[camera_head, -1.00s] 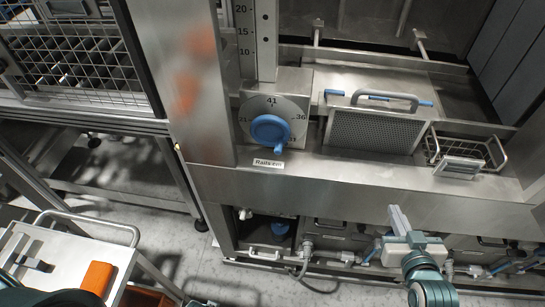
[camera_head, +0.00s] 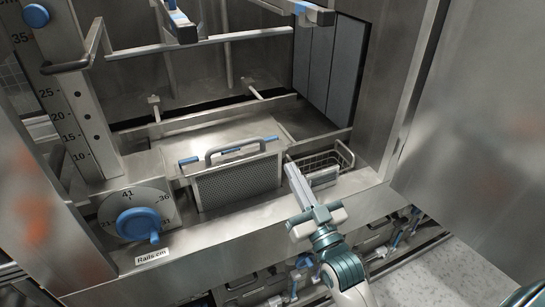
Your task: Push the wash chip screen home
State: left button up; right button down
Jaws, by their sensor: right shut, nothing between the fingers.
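The wash chip screen (camera_head: 238,187) is a grey perforated panel with a metal loop handle and blue tabs on its top edge. It stands upright in the front of the washer, beneath a flat steel cover. My right gripper (camera_head: 290,166) is shut and empty. Its fingers point up and away, just right of the screen and in front of the wire basket. I cannot tell whether the fingertips touch anything. My left gripper is not in view.
A wire basket (camera_head: 338,161) with a grey block sits right of the screen. A dial with a blue knob (camera_head: 139,224) is at left, beside a numbered rail scale (camera_head: 78,115). Rails with blue parts (camera_head: 180,26) cross above. A steel panel (camera_head: 480,130) stands at right.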

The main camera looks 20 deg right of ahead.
jog(key=shift+w, duration=0.1)
notch_tip(320, 180, up, 4)
jog(key=p, duration=0.5)
send_over(271, 165)
jog(key=s, duration=0.3)
jog(key=f, duration=0.4)
jog(key=shift+s+d+f+p, duration=0.15)
jog(key=shift+s+f+p, duration=0.15)
jog(key=shift+f+p, duration=0.1)
jog(key=shift+f, duration=0.1)
notch_tip(271, 165, down, 8)
jog(key=b, duration=0.5)
jog(key=shift+b, duration=0.3)
jog(key=shift+r, duration=0.2)
jog(key=shift+r, duration=0.1)
